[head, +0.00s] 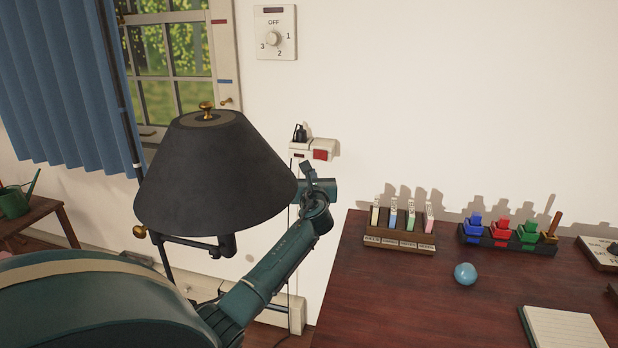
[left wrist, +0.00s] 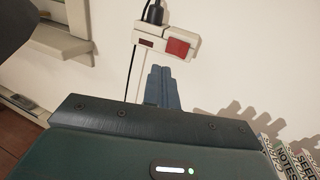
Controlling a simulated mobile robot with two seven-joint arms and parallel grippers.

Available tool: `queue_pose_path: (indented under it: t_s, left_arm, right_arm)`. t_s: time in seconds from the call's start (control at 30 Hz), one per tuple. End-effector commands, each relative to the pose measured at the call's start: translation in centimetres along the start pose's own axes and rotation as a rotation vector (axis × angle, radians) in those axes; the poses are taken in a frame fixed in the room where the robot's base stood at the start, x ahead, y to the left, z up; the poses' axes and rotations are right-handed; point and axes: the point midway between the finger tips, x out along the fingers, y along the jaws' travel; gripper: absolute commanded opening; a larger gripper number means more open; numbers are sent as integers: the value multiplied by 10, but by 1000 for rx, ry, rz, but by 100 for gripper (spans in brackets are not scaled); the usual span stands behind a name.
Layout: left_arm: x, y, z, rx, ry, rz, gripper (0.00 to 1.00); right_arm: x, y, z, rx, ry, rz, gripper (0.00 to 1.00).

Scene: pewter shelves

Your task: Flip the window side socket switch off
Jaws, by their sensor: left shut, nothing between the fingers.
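A white wall socket (head: 308,145) is right of the window, above the desk's left edge. It has a black plug (head: 300,134) in it and a red rocker switch (head: 320,155) on its right part. In the left wrist view the red switch (left wrist: 178,47) and plug (left wrist: 154,12) show at the top; which way the rocker is tilted I cannot tell. My left gripper (head: 308,169) is shut and empty, just below the socket. In the left wrist view its fingertips (left wrist: 162,70) point at the socket's underside, seemingly a little short of it. My right gripper is out of view.
A black lamp shade (head: 215,175) stands close left of my left arm. A rotary dial panel (head: 275,32) is higher on the wall. The desk (head: 385,290) holds card racks, coloured blocks and a blue ball (head: 465,273). The wall right of the socket is clear.

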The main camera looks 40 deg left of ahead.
Motion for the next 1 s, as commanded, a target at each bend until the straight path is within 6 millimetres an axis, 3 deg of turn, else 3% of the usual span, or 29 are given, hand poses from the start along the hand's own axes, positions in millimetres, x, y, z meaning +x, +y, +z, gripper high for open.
queue_pose_path:
  t_s: [0.1, 0.3, 1.0]
  left_arm:
    - [-17, 4, 1, 3, 0, -2, 0]
    - [-32, 8, 0, 1, 1, -1, 0]
    - [-34, 8, 0, 0, 1, 0, 0]
  right_arm:
    - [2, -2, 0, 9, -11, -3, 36]
    - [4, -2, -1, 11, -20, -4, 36]
    - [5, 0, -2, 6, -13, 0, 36]
